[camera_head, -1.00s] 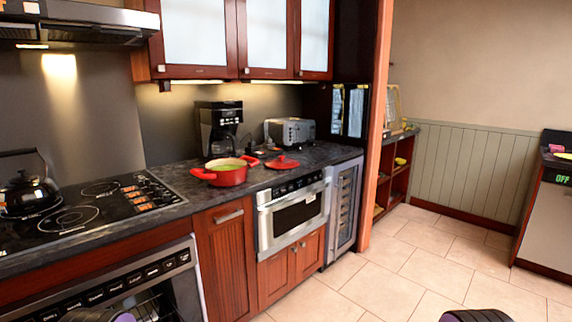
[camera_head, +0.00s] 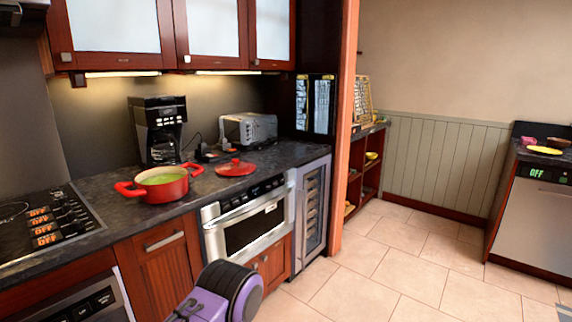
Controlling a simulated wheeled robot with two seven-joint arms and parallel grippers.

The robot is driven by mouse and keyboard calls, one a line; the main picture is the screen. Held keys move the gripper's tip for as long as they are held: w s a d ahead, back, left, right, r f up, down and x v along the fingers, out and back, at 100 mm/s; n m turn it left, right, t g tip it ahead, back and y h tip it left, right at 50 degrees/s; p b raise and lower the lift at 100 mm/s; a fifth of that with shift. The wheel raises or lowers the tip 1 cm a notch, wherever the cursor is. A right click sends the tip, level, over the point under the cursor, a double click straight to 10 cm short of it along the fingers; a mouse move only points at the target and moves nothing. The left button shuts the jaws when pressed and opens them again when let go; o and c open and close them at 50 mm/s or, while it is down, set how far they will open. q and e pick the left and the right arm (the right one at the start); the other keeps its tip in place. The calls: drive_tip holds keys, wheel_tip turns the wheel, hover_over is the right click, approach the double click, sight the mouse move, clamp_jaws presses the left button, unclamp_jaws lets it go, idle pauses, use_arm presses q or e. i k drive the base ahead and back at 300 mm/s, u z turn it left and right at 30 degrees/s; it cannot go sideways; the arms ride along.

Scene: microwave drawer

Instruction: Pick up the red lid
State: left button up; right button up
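The red lid (camera_head: 236,168) lies flat on the dark countertop (camera_head: 100,182), knob upward. It is to the right of a red pot (camera_head: 163,184) with green contents, and apart from it. A purple and black link of my own arm shows at the bottom centre, in front of the cabinet doors and below the counter. Neither of my grippers is in view.
A coffee maker (camera_head: 158,130) stands behind the pot and a toaster (camera_head: 249,130) behind the lid. The steel microwave drawer (camera_head: 246,220) is shut under the counter. A cooktop (camera_head: 45,220) is at left. Tiled floor (camera_head: 400,270) is clear at right.

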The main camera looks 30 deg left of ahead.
sight(235, 167)
drive_tip(key=z, duration=0.2)
drive_tip(key=i, duration=0.9)
drive_tip(key=u, duration=0.65)
drive_tip(key=i, duration=0.75)
drive_tip(key=u, duration=0.65)
